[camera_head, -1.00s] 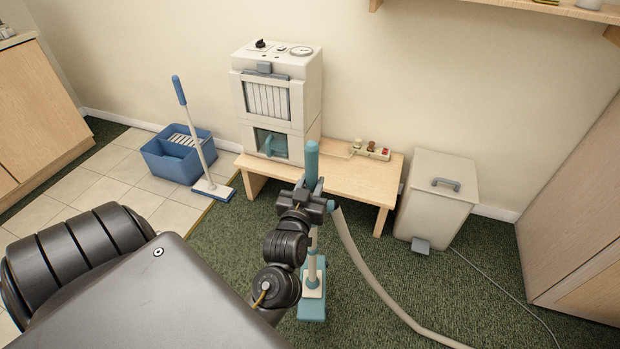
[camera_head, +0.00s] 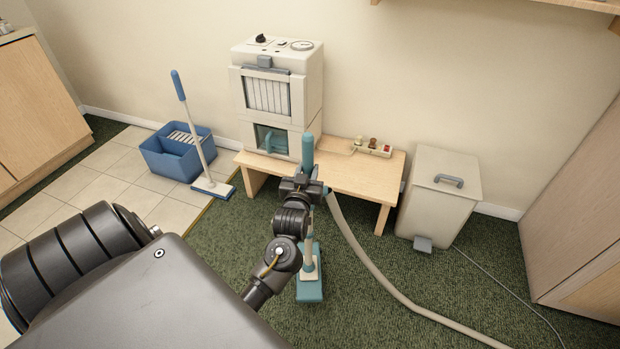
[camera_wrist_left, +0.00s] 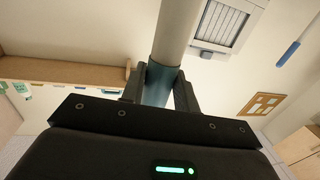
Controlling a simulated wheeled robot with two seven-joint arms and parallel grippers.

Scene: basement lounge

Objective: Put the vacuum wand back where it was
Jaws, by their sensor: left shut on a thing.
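The vacuum wand (camera_head: 307,150) stands roughly upright in front of the low wooden bench, with a teal handle on top and a teal floor head (camera_head: 310,288) at the carpet. A beige hose (camera_head: 365,257) runs from its upper part down to the right. My left gripper (camera_head: 303,184) is shut on the wand just below the teal handle. In the left wrist view the wand (camera_wrist_left: 174,35) passes between the fingers at a teal section. Whether the floor head touches the carpet is hard to tell. My right gripper is not in view.
A wooden bench (camera_head: 345,180) carries a cream cabinet-like machine (camera_head: 308,92) and small items. A blue bucket (camera_head: 165,160) and a mop (camera_head: 203,150) stand at the left. A cream bin (camera_head: 432,205) with a grey handle stands right of the bench. Green carpet (camera_head: 400,260) lies open in front.

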